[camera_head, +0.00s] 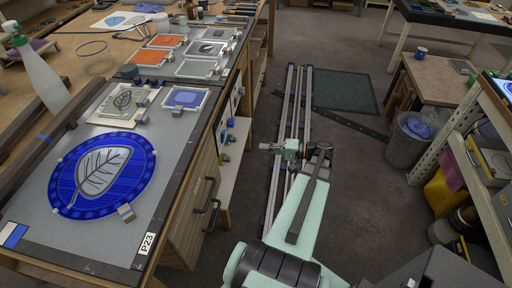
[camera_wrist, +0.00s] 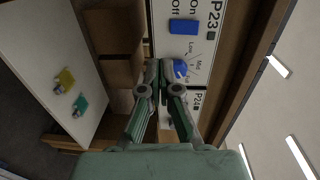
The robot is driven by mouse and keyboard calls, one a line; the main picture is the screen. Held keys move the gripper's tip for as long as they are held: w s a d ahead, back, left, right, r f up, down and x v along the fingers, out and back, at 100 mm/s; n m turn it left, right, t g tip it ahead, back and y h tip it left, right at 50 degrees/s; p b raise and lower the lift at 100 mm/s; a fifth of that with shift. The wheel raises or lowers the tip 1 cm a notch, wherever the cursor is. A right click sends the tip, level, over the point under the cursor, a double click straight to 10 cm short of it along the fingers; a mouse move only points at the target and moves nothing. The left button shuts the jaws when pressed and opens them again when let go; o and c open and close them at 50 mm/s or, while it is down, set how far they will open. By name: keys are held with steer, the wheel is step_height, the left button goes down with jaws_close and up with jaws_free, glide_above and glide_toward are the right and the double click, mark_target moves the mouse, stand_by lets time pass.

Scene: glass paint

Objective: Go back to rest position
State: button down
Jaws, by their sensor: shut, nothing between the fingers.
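My gripper (camera_head: 265,147) is over the aisle floor rail in the head view, to the right of the workbench's drawer side, clear of the tabletop. It also shows in the wrist view (camera_wrist: 161,64), where its fingers come together and hold nothing. My arm is bent, reaching forward from the bottom of the head view. In the wrist view a white control panel (camera_wrist: 207,50) marked P23 lies beyond the fingertips, with a blue switch (camera_wrist: 184,27) and a blue knob (camera_wrist: 180,68). My fingers hide part of the panel.
The workbench (camera_head: 110,262) on the left carries a round blue leaf-patterned glass (camera_head: 72,182) and several small panels. A bin (camera_head: 407,143) and a shelf rack (camera_head: 470,170) stand on the right. A shelf with yellow (camera_wrist: 64,79) and teal (camera_wrist: 80,104) valves shows in the wrist view.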

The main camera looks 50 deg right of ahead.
steer(key=shift+s+d, duration=0.15)
steer(key=shift+s, duration=0.1)
steer(key=shift+w, duration=0.15)
